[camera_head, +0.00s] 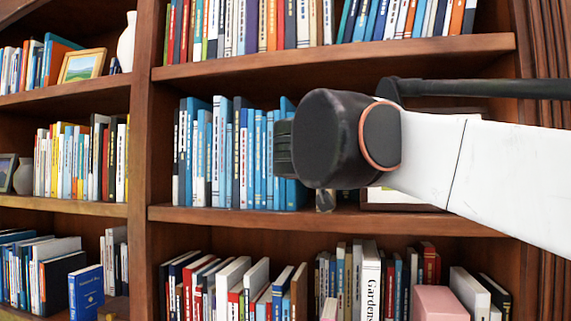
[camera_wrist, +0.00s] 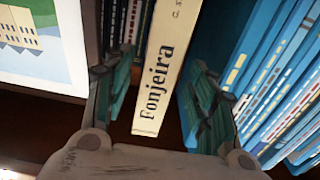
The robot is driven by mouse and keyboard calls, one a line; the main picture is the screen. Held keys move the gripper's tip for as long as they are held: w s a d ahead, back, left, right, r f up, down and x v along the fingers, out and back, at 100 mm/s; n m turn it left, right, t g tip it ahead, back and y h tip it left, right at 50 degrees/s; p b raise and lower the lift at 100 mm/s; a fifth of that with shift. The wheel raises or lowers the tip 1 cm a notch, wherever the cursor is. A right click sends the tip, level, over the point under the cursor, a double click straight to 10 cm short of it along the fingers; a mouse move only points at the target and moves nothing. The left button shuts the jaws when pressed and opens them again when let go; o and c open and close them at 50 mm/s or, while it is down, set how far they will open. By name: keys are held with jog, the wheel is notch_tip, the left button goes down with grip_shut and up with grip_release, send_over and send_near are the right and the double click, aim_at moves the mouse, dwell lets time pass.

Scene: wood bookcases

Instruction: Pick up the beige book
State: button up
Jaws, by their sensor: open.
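The beige book (camera_wrist: 158,62), with dark spine lettering reading "Fonjeira", stands in the middle of the wrist view. My gripper (camera_wrist: 161,88) is open, with one green-padded finger on each side of the book's spine. A small gap shows between the spine and each finger, and I cannot tell how deep the fingers reach. In the head view my gripper (camera_head: 284,149) is at the middle shelf, in front of the right end of a row of blue books. The beige book is not visible there, likely hidden behind my arm.
Blue books (camera_wrist: 272,75) stand close to the right finger. A picture frame (camera_wrist: 42,45) is at the left, near the left finger. The middle shelf board (camera_head: 330,219) runs below my gripper, and the upper shelf (camera_head: 340,62) is above. Another book row (camera_head: 240,284) fills the shelf below.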

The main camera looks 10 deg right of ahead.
jog(key=p+x, duration=0.2)
jog(key=x, duration=0.5)
jog(key=shift+r, duration=0.15)
jog(key=shift+d, duration=0.1)
jog(key=c, duration=0.4)
grip_shut()
